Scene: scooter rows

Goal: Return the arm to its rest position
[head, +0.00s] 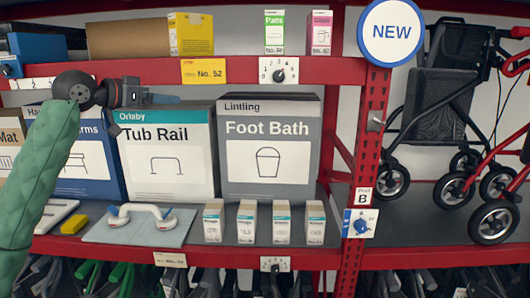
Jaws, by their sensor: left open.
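My left arm (40,190), in a green quilted sleeve, rises from the lower left edge of the head view to a dark wrist joint. My left gripper (147,108) points right in front of the top of the Tub Rail box (168,165). It is open and nothing shows between its fingers. It hides part of that box's top left and of the blue box (85,165) beside it. I cannot tell whether it touches either box. My right gripper is not in view.
The gripper is close under the red upper shelf edge (130,70). A red post (365,150) and a black rollator (445,90) are right.

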